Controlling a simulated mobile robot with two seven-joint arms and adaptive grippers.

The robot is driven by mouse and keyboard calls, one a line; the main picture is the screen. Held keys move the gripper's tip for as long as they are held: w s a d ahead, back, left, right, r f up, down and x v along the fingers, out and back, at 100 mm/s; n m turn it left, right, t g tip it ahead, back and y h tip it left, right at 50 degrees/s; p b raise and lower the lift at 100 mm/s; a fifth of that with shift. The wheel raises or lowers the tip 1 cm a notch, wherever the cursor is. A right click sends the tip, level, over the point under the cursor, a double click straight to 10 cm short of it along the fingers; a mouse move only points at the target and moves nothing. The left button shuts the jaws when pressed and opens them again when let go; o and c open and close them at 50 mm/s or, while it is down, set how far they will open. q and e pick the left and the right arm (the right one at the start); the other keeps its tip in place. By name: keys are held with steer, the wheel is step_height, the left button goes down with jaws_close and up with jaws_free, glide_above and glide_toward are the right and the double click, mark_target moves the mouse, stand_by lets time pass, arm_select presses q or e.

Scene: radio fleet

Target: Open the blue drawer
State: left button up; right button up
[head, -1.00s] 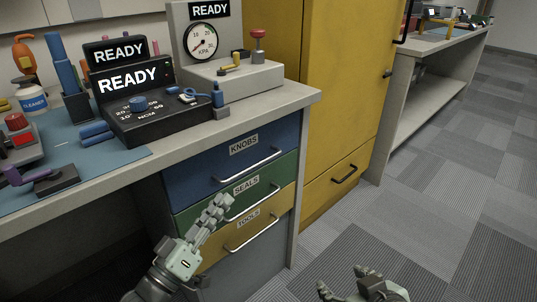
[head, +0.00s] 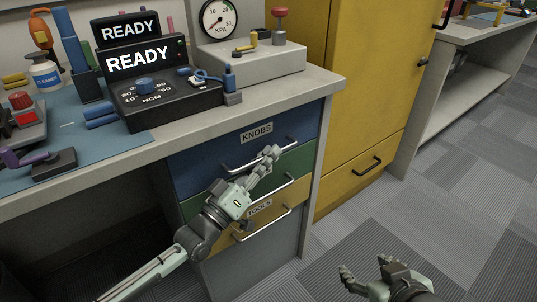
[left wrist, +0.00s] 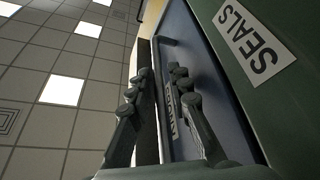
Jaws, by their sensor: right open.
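The blue drawer (head: 197,168), labelled KNOBS, is the top one of the stack under the workbench and looks flush and closed. Its metal bar handle (head: 240,165) runs across its front. My left gripper (head: 270,152) reaches up over the green drawer (head: 296,160), its fingertips at the right part of the blue drawer's handle. In the left wrist view its two fingers stand apart, with the blue front (left wrist: 185,45) behind them. I cannot tell whether they touch the handle. My right gripper (head: 366,280) is open and empty, low over the floor.
The yellow drawer (head: 285,208), labelled TOOLS, lies below the green one. A yellow cabinet (head: 370,90) stands close on the right. The worktop (head: 180,137) above carries a black READY unit (head: 165,100) and a gauge stand (head: 250,65). The floor at right is clear.

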arm_select(q)
steer(key=shift+w+d, duration=0.2)
jaws_close()
stand_by(0.4)
